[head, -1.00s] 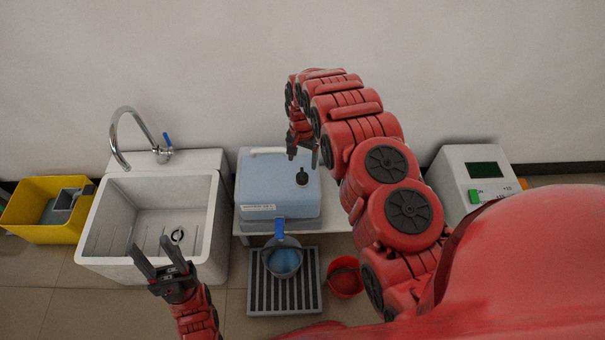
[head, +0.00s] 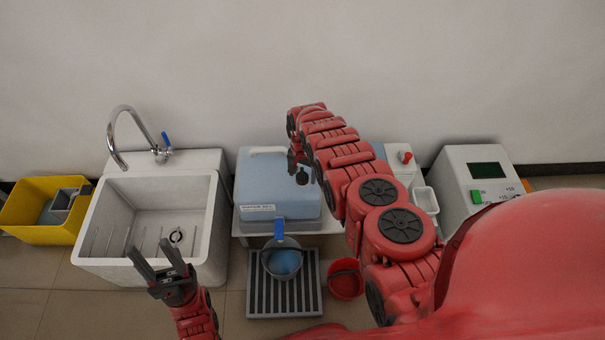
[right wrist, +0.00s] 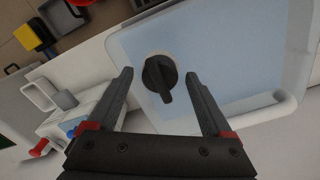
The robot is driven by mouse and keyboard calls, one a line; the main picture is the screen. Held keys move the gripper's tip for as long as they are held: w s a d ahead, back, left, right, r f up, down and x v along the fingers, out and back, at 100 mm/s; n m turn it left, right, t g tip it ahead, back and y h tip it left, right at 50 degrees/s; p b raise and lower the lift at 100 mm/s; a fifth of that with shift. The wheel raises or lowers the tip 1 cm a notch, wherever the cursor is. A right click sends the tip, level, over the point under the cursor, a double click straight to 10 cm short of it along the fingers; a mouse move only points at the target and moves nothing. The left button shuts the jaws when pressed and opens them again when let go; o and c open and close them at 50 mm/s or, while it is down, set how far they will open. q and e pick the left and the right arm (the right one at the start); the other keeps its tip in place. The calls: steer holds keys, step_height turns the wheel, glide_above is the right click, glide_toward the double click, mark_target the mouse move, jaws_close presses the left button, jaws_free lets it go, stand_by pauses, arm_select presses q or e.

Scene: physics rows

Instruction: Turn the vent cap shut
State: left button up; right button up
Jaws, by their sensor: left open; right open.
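The vent cap is a small black knob (head: 302,177) on top of the blue water container (head: 262,205). In the right wrist view the cap (right wrist: 160,76) is round with a raised bar handle, and it lies ahead of and between my open fingers. My right gripper (right wrist: 165,85) is open and empty, apart from the cap as far as I can tell. In the head view my right gripper (head: 299,165) is just above the cap, partly hidden by my arm. My left gripper (head: 153,260) is open and empty in front of the sink.
A white sink (head: 150,225) with a faucet stands left of the container, a yellow bin (head: 40,222) further left. A blue-handled pot (head: 281,262) stands on a grey grate (head: 260,300), beside a red bowl (head: 345,280). A white device (head: 478,180) with a screen is at right.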

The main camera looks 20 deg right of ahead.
jaws_close()
stand_by(0.4)
steer(key=n, duration=0.8)
steer(key=shift+n, duration=0.3)
steer(key=n, duration=0.4)
steer(key=shift+a, duration=0.1)
steer(key=n, duration=0.5)
steer(key=shift+n, duration=0.3)
